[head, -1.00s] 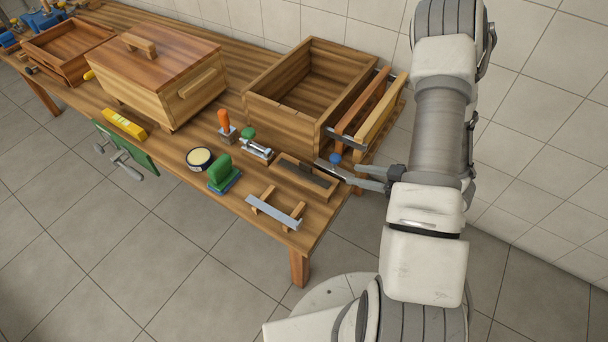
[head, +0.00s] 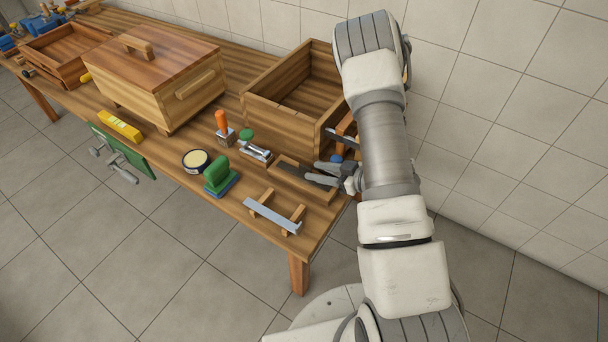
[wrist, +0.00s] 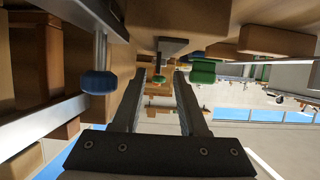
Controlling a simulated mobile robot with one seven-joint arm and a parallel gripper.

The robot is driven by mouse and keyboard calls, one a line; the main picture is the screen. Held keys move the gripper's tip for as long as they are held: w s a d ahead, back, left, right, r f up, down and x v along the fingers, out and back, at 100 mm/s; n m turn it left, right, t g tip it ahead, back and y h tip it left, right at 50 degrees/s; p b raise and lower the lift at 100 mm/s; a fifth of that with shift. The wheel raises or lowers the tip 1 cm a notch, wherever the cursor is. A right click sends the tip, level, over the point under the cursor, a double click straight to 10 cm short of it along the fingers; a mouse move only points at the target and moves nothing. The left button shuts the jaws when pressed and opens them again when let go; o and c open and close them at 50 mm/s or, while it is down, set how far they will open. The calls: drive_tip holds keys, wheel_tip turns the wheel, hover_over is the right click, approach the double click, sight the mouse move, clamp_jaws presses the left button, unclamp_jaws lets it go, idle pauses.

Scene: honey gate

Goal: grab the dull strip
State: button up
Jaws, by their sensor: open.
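A dull dark-grey strip (head: 290,168) lies in a shallow wooden tray (head: 325,199) near the right end of the bench in the head view. A lighter metal strip (head: 272,215) rests across two wooden supports in front of it. My gripper (head: 312,173) is open at the right end of the tray, with its fingers over or beside the dark strip and hiding part of it. I cannot tell whether they touch it. In the wrist view my gripper (wrist: 158,76) has its two fingers apart and nothing clearly between them; the dark strip is hard to make out there.
A blue knob (head: 336,158) is close behind my gripper; it also shows left of the fingers in the wrist view (wrist: 98,82). An open wooden box (head: 290,112) stands behind. A green-knobbed clamp (head: 255,150) and a green-handled block (head: 218,176) stand to the left.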

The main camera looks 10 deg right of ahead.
sight(306, 167)
drive_tip(key=shift+b+x, duration=0.7)
drive_tip(key=shift+x, duration=1.6)
drive_tip(key=shift+w+d, duration=0.1)
drive_tip(key=shift+w, duration=0.05)
clamp_jaws()
